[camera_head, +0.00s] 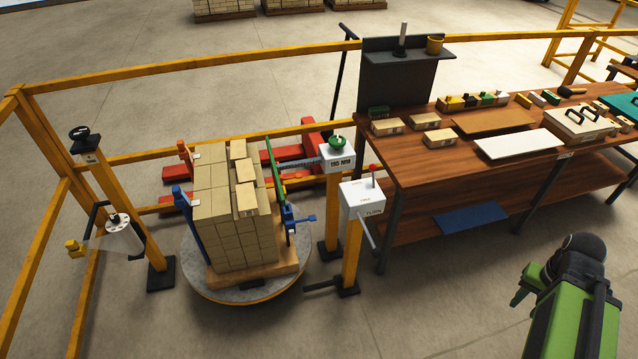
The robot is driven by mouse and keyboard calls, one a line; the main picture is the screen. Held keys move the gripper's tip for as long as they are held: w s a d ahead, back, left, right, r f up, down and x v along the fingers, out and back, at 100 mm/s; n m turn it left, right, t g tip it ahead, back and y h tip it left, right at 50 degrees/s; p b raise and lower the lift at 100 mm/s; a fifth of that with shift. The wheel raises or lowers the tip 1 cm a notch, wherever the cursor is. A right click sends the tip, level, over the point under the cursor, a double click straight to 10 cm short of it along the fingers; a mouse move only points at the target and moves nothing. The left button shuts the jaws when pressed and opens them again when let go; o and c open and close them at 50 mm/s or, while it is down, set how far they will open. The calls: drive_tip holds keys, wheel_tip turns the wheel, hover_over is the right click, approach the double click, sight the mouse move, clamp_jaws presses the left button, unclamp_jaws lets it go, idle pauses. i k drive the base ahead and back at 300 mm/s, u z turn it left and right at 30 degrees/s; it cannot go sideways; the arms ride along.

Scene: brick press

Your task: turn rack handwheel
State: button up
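A small green handwheel (337,142) sits on top of a white box (337,157) marked "115 MM", carried by a yellow post in the middle of the view. A dark toothed rack bar (297,162) runs left from that box to an upright green plate (273,168). The plate stands beside a stack of tan bricks (215,215). Green and black links of my arm show at the lower right, well apart from the handwheel. I see no gripper fingers there.
A second white box (362,196) with a red-knobbed lever stands in front of the handwheel post. The workbench (420,182) is to the right. The bricks rest on a round turntable (215,288). Yellow rails (180,68) run behind. Floor is clear at front centre.

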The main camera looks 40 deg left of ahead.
sight(337, 142)
drive_tip(key=z, duration=0.25)
drive_tip(key=k, duration=0.4)
drive_tip(key=u, duration=1.35)
drive_tip(key=i, duration=2.1)
drive_tip(key=u, duration=0.65)
